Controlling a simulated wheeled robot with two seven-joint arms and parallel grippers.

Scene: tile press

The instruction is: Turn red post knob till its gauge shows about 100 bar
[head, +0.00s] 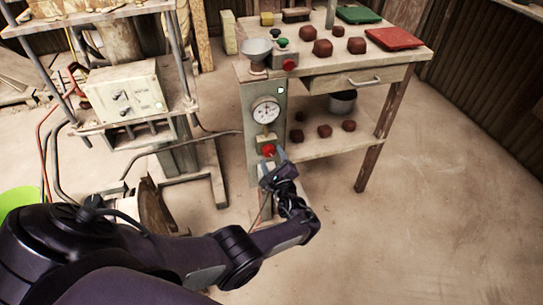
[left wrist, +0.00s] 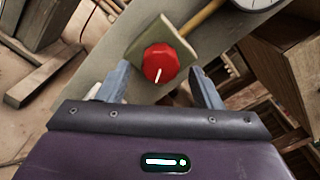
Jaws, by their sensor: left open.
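The red knob (head: 268,151) sits on the grey-green post (head: 251,125), below the round white gauge (head: 266,111). The gauge needle is too small to read. In the left wrist view the red knob (left wrist: 160,63), with a white mark on its face, is on a square plate (left wrist: 178,45). My left gripper (head: 272,168) is just in front of and below the knob in the head view. In the left wrist view its two fingers (left wrist: 162,85) are apart, one on each side of the knob, with gaps showing. Part of the gauge (left wrist: 250,3) shows at the top edge. My right gripper is not seen.
A wooden workbench (head: 330,68) stands behind the post, with several dark red-brown lumps, a red panel (head: 395,38) and a green panel (head: 358,15) on it. A press frame with a control box (head: 125,92) is at left. The floor at right is clear.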

